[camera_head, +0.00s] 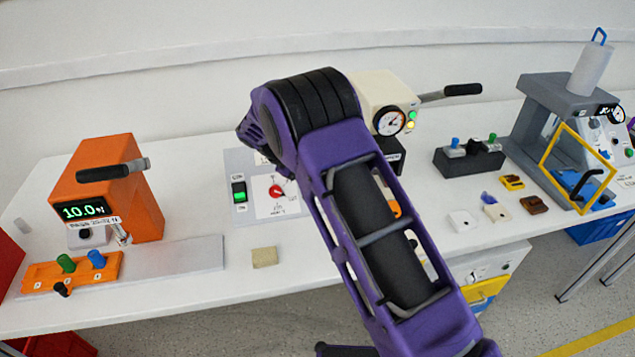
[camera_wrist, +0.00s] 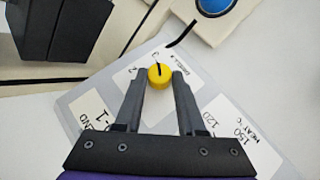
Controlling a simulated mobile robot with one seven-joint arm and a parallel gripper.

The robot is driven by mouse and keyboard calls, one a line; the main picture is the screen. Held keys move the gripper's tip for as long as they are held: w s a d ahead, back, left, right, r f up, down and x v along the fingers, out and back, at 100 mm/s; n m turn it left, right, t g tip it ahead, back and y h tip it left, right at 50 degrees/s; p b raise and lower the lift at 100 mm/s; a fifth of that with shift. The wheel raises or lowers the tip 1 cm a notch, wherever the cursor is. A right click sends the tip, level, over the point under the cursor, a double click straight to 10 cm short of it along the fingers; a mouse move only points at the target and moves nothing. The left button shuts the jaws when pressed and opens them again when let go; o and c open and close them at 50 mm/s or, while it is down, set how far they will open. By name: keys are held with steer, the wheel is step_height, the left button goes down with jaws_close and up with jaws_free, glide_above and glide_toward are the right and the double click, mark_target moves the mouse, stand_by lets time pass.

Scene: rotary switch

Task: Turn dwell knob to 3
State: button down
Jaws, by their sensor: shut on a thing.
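The yellow dwell knob (camera_wrist: 160,79) sits on a pale label plate (camera_wrist: 88,104) in the wrist view. A dark pointer line on the knob points towards the top of the picture, roughly at the small mark that looks like a 3. My gripper (camera_wrist: 161,74) has one finger on each side of the knob and is shut on it. In the head view my purple arm hides the gripper and the knob.
The wrist view shows a dark block (camera_wrist: 62,30) at upper left and a blue button (camera_wrist: 214,5) at upper right. In the head view, an orange machine (camera_head: 113,190) stands left, a cream machine with a gauge (camera_head: 385,92) behind my arm, and a grey press (camera_head: 565,110) right.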

stand_by(0.3)
steer(key=c, duration=0.5)
jaws_free()
steer(key=p+v, duration=0.1)
steer(key=v, duration=1.6)
steer(key=shift+s+a+r, duration=0.1)
steer(key=shift+a+r, duration=0.1)
